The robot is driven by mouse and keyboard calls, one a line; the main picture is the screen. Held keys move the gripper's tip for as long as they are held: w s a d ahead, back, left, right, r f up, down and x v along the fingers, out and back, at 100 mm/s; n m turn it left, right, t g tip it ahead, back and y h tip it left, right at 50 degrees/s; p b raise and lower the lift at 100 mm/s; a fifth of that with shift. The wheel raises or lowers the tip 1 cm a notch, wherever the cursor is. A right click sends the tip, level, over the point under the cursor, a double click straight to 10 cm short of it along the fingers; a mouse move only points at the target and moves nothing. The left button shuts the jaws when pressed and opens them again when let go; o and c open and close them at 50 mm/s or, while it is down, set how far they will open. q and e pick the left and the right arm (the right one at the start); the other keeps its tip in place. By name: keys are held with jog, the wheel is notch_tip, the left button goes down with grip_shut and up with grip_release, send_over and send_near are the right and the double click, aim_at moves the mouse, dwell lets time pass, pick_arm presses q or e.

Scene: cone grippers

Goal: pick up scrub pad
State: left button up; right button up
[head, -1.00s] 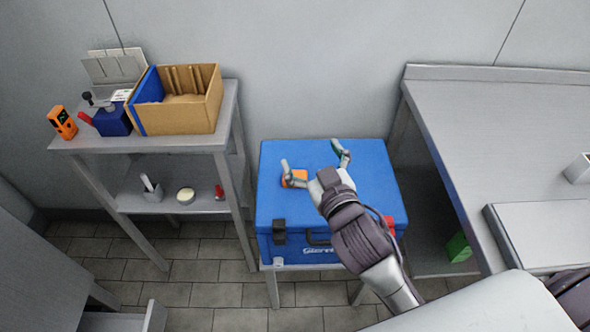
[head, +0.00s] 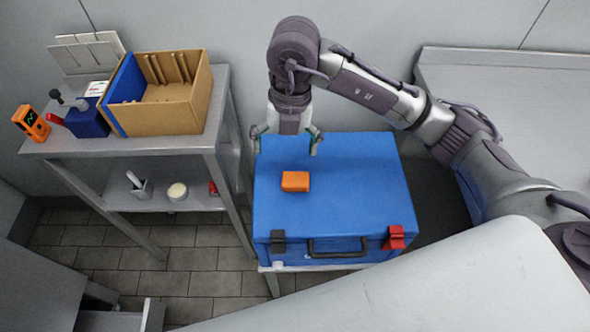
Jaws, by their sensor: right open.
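The scrub pad looks to be the small orange block (head: 295,182) lying on the lid of the blue case (head: 365,185), left of the lid's middle. My right gripper (head: 286,145) points down with its two fingers spread wide and nothing between them. In the head view it shows just above and behind the orange block, near the lid's back edge. It is apart from the block, though its exact height is hard to tell. The block is fully in view. My left gripper does not show.
The case rests on a small stand and has a black handle (head: 337,247). A metal shelf table (head: 160,143) at left holds a cardboard box (head: 175,110) and an orange meter (head: 31,124). A grey counter (head: 520,90) stands at right, partly behind my arm.

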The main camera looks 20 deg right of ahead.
jog(key=d+h, duration=0.1)
jog(key=d, duration=0.1)
send_over(295, 177)
jog(key=shift+m, duration=0.3)
jog(key=f, duration=0.7)
jog(key=shift+s+a, duration=0.1)
jog(key=shift+s, duration=0.1)
jog(key=shift+w+f+p, duration=0.2)
jog(key=shift+f+p, duration=0.2)
jog(key=shift+f, duration=2.75)
jog(key=c, duration=1)
